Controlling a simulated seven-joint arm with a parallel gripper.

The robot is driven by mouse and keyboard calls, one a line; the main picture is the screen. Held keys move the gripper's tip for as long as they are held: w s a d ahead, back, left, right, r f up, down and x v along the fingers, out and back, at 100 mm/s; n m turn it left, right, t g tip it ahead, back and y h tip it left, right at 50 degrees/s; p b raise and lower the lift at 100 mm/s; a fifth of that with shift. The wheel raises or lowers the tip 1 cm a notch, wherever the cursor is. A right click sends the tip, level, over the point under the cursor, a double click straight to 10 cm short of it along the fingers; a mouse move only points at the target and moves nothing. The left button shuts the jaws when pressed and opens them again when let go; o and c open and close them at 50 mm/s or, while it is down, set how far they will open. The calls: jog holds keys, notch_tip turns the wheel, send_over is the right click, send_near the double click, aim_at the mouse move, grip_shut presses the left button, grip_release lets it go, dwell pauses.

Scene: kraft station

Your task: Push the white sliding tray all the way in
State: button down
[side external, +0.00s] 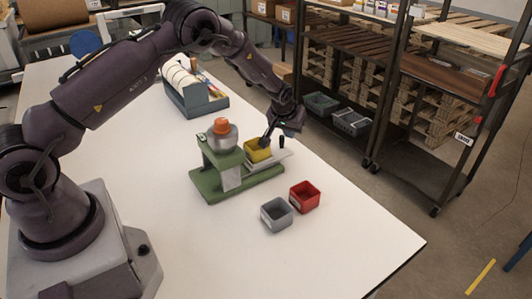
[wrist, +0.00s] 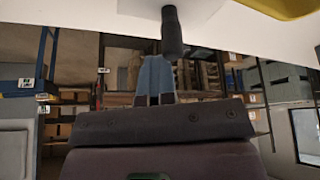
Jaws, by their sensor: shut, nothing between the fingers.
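The white sliding tray (side external: 279,157) sticks out from the right side of a green machine (side external: 217,168). It also shows at the top of the wrist view (wrist: 195,14). A yellow bin (side external: 256,151) sits on the tray. The tray's upright black handle (side external: 282,142) stands near its outer end; in the wrist view the handle (wrist: 172,32) is just beyond my fingertips. My gripper (side external: 266,140) is shut and empty, tilted over the tray beside the handle. Its fingers also show in the wrist view (wrist: 158,62). I cannot tell whether they touch the handle.
A grey bin (side external: 277,214) and a red bin (side external: 305,197) stand in front of the machine on the white table (side external: 345,250). A blue-grey rack (side external: 203,102) stands behind. A silver bowl with an orange top (side external: 221,127) sits on the machine. The table's front right is clear.

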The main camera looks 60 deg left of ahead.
jog(key=shift+s+d+f+g, duration=0.1)
jog(key=shift+s+f+g, duration=0.2)
jog(key=shift+f, duration=0.45)
jog(key=shift+s+d+f+g, duration=0.1)
jog(key=shift+s+f, duration=0.25)
jog(key=shift+f, duration=0.4)
notch_tip(320, 180, up, 7)
jog(key=shift+w+r, duration=0.2)
jog(key=shift+a, duration=0.1)
